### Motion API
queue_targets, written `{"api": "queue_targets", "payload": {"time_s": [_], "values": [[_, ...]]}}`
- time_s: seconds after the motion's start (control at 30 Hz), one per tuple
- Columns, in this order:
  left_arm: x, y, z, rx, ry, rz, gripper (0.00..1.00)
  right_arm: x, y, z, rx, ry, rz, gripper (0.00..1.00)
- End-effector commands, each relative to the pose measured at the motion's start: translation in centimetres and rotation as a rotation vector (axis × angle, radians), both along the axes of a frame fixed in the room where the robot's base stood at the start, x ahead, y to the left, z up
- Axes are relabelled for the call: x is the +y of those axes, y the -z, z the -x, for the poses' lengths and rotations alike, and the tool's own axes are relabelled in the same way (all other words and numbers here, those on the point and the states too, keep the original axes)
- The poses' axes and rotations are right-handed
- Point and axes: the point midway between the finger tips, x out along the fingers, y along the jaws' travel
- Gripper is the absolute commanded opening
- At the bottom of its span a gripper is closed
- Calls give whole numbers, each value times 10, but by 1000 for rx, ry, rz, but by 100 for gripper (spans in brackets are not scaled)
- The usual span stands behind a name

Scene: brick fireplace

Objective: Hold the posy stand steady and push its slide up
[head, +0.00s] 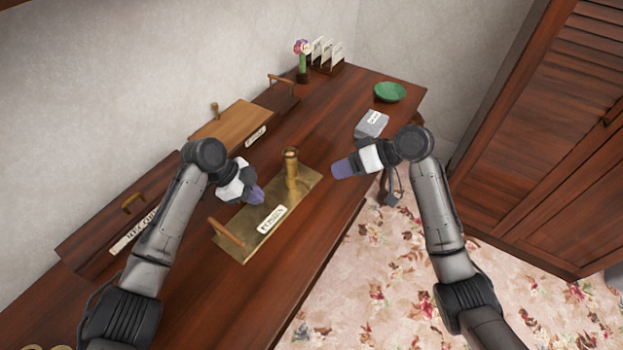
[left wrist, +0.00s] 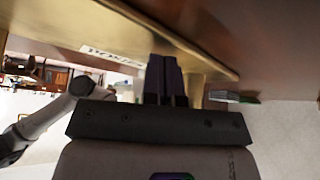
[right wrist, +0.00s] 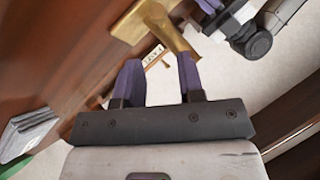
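The posy stand is a flat brass plate (head: 297,197) with a cream label (head: 272,219), lying on the wooden top. An upright brass post (head: 291,172) rises near its far end, and a wooden handle (head: 226,232) stands at its near end. I cannot tell which part is the slide. My left gripper (head: 257,196) is just left of the post, apart from it; its purple fingers (left wrist: 163,78) look shut with nothing between them.
Behind stand a wooden box (head: 233,130) and a labelled box with a handle (head: 120,215). A grey block (head: 371,124), a green bowl (head: 390,92) and a flower vase (head: 302,62) are further along. A louvred cabinet (head: 540,150) stands right, beyond floral carpet.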

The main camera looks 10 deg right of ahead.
Motion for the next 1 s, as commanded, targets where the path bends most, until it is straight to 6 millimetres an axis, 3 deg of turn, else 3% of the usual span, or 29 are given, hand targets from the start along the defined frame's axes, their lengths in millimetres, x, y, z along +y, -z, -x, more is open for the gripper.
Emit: {"api": "queue_targets", "payload": {"time_s": [0.03, 0.5, 1.0], "values": [[1, 7, 2, 10, -1, -8, 0, 8, 7, -2, 3, -2, -3, 36], [1, 7, 2, 11, 1, -7, 0, 62, 48, -22, 2, 1, -1, 36], [1, 7, 2, 11, 1, -7, 0, 73, 57, -26, 0, 2, 1, 36]]}}
